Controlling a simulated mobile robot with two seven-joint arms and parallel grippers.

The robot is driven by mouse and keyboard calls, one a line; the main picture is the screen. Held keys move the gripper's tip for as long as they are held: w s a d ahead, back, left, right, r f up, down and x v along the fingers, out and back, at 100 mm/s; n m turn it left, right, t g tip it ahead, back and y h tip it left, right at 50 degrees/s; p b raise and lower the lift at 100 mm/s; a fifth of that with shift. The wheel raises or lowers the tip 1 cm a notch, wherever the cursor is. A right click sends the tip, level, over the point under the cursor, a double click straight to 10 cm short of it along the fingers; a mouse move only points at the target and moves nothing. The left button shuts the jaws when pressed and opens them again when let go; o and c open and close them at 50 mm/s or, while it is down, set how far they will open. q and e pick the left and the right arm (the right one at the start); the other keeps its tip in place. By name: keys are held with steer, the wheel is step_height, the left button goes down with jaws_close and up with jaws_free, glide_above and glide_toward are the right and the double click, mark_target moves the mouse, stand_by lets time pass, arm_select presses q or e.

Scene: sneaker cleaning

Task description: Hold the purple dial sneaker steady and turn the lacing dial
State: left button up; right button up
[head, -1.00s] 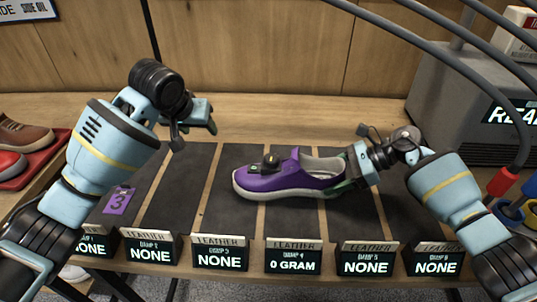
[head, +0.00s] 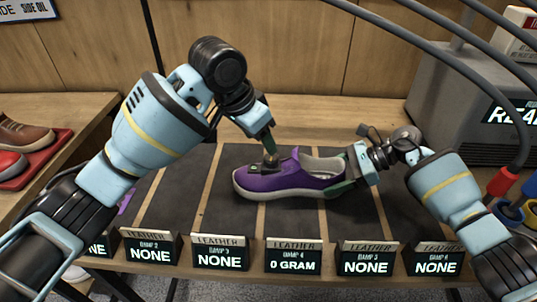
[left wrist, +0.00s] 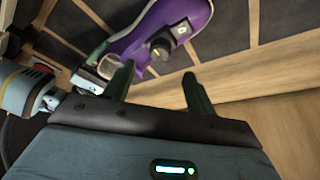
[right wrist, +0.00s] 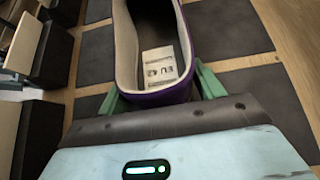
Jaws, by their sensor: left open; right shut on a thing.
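The purple sneaker (head: 285,181) with a pale sole lies upright on the dark mat, toe to the left in the head view. Its dark lacing dial (head: 270,160) is on top of the shoe; the dial also shows in the left wrist view (left wrist: 160,48). My right gripper (head: 345,180) is shut on the sneaker's heel; in the right wrist view its green fingers (right wrist: 158,85) sit on both sides of the heel. My left gripper (head: 268,145) is open just above the dial. In the left wrist view its fingers (left wrist: 158,88) are apart with nothing between them.
Several display signs (head: 293,257) line the front edge. The sign by the sneaker reads 0 GRAM; others read NONE. A grey machine (head: 460,100) with hoses stands at the right. A red tray (head: 35,160) with shoes is at the left.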

mark_target(270, 158)
arm_select(q)
steer(key=x, duration=0.7)
steer(key=shift+w+d+f, duration=0.1)
steer(key=shift+f, duration=0.25)
steer(key=c, duration=1)
